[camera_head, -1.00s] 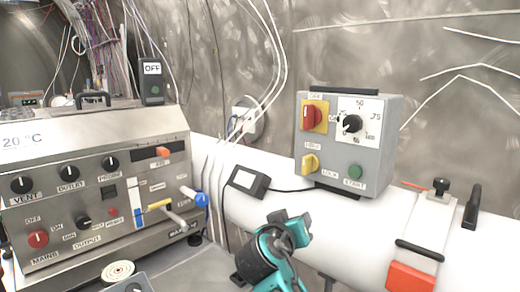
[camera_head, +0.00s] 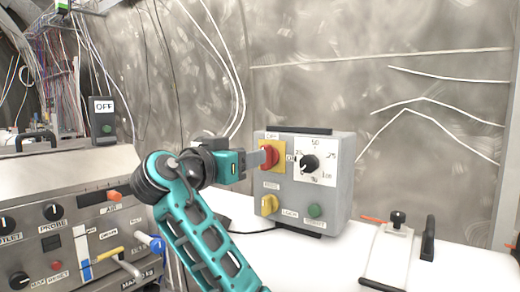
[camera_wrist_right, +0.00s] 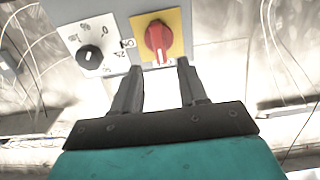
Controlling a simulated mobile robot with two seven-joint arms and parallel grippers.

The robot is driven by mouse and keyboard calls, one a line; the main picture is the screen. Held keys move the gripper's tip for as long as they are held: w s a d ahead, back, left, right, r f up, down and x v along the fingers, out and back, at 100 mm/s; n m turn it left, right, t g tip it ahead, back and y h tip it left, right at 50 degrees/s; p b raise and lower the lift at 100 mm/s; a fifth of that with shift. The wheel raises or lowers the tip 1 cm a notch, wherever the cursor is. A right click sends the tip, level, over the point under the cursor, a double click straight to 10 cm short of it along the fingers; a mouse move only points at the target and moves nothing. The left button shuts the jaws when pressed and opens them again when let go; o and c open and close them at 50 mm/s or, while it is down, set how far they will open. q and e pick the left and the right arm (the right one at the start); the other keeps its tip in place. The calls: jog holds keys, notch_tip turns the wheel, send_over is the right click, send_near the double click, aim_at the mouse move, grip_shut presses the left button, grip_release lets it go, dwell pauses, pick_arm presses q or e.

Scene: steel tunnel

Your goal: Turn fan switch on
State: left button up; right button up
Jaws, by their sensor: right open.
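A red rotary switch (camera_head: 270,156) sits on a yellow plate with OFF above it and ON at its right, on a grey control box (camera_head: 340,190). No label naming a fan is readable. My right gripper (camera_head: 256,158) reaches the switch from the left, partly covering the plate. In the right wrist view the red switch (camera_wrist_right: 157,40) shows just beyond the fingertips. Its white mark points down in that view, while ON lies at the plate's left. The two fingers (camera_wrist_right: 158,74) are apart with nothing between them. My left gripper is out of view.
The box also carries a black dial (camera_head: 309,164), a yellow knob (camera_head: 269,205) and a green button (camera_head: 315,211). A steel panel (camera_head: 70,225) with knobs stands at left. A clamp (camera_head: 392,250) is at right.

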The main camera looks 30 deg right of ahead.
jog(key=x, duration=0.5)
jog(key=shift+w+d+p, duration=0.2)
jog(key=shift+d+p, duration=0.1)
jog(key=shift+p, duration=0.1)
jog(key=shift+c, duration=0.3)
grip_shut()
